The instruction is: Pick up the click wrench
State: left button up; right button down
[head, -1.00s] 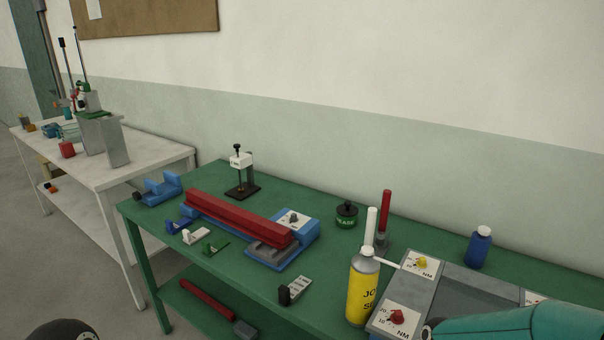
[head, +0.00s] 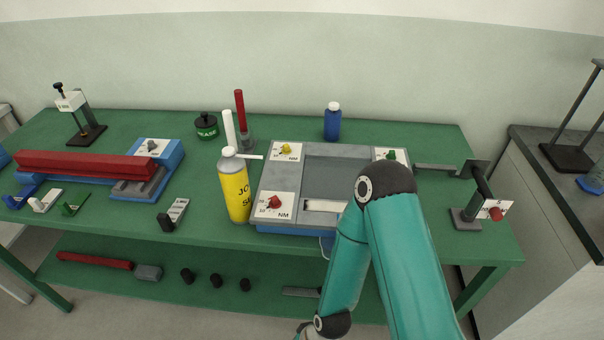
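I cannot tell for sure which thing is the click wrench. A long grey bar (head: 435,167) reaches from the tray unit to a stand at the right end of the green bench (head: 400,245). A red-handled tool (head: 95,261) with a grey block at its end lies on the lower shelf. My teal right arm crosses in front of the tray unit and bends down. My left gripper is not in view.
The grey tray unit (head: 280,178) carries red, yellow and green knobs. A yellow bottle (head: 234,188) stands just left of it, and a blue bottle (head: 332,122) behind it. A long red bar (head: 85,165) lies at left. A dark counter (head: 550,170) stands at right.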

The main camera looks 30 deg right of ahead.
aim_at(474, 169)
jog(key=u, duration=1.1)
jog(key=i, duration=0.15)
jog(key=z, duration=3.1)
jog(key=k, duration=0.9)
jog(key=z, duration=0.2)
jog(key=i, duration=0.9)
jog(key=u, duration=0.1)
